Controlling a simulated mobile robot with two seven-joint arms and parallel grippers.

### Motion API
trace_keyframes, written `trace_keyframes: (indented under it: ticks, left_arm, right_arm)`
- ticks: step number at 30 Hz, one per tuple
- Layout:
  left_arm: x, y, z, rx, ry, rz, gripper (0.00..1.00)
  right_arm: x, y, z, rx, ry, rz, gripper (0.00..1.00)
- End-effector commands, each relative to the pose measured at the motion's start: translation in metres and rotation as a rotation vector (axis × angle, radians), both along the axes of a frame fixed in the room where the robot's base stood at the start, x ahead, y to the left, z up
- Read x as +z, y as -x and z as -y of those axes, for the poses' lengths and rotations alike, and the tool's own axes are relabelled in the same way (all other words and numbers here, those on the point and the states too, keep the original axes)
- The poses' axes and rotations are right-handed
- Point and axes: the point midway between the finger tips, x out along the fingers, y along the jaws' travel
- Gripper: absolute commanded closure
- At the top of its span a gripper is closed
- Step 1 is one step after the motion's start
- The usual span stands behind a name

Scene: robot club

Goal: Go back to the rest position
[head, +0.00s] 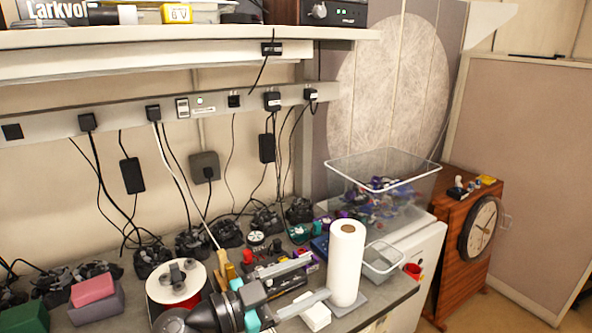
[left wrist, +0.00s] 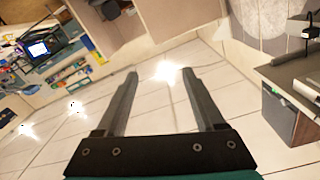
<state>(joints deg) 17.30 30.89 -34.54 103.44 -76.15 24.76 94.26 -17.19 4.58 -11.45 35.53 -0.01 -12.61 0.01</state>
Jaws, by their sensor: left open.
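My left gripper (head: 318,275) reaches in low at the centre of the head view, above the cluttered bench. Its two grey fingers point right and stand apart, with nothing held between them. In the left wrist view the same gripper (left wrist: 160,73) shows two dark parallel fingers spread wide, with pale floor tiles beyond them. My right gripper is in neither view.
The bench (head: 392,293) holds a paper towel roll (head: 346,262) close to my left fingers, a spool (head: 178,284) and several dark motor-like parts. A clear bin (head: 385,170) and a wooden clock cabinet (head: 452,222) stand right. A shelf (head: 180,38) overhangs the bench.

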Motion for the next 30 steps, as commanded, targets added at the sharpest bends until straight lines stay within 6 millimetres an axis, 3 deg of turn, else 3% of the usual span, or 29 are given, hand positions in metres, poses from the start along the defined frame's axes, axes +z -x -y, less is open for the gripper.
trace_keyframes:
  ticks: [3,6,11,17,21,24,30]
  left_arm:
    - [0.030,-0.007,-0.015,0.190,0.168,0.060,0.30]
    - [0.042,-0.015,-0.041,0.384,0.259,0.070,0.30]
    - [0.030,-0.018,-0.096,0.709,0.308,-0.011,0.30]
    - [-0.030,0.008,-0.159,1.053,0.203,-0.262,0.30]
    - [-0.085,0.051,-0.185,1.192,0.040,-0.513,0.30]
    - [-0.120,0.092,-0.192,1.220,-0.096,-0.699,0.30]
    - [-0.160,0.167,-0.189,1.153,-0.319,-0.987,0.30]
  right_arm:
    - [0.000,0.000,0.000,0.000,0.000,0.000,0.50]
    - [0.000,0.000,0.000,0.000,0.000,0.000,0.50]
    - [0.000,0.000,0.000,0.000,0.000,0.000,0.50]
    - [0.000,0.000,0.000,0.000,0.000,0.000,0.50]
    - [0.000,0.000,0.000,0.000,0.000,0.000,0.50]
    - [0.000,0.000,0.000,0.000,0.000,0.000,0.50]
    - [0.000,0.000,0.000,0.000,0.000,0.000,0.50]
